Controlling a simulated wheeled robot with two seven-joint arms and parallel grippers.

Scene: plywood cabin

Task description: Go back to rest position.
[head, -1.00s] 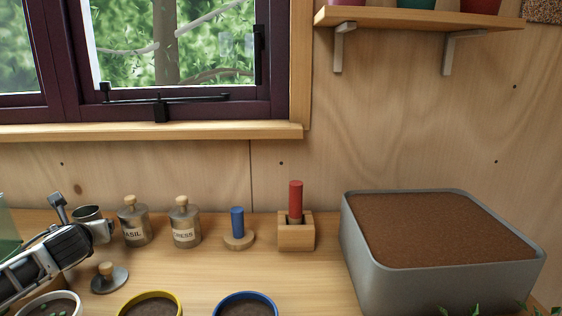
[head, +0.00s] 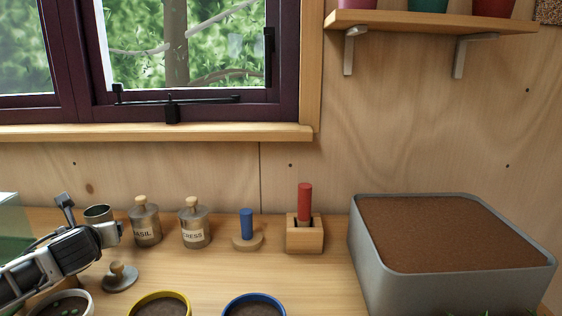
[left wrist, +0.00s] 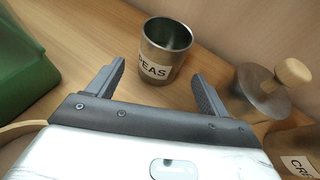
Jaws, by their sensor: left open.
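My left gripper (head: 88,219) comes in from the left of the head view, low over the worktop (head: 205,272). Its fingers are open and hold nothing. A grey metal cup (head: 98,211) stands upright just beyond it, partly covered by the gripper. In the left wrist view the cup (left wrist: 167,38) carries a label reading PEAS. It stands ahead of the gap between the open fingers of the left gripper (left wrist: 158,69); contact with them cannot be told. My right gripper is in neither view.
Cork-topped jars BASIL (head: 145,223) and CRESS (head: 194,224) stand right of the cup. A knobbed lid (head: 121,278) lies in front. Pots (head: 160,297) line the near edge. A green container (left wrist: 38,75) is at left; a soil-filled planter (head: 378,270) fills the right.

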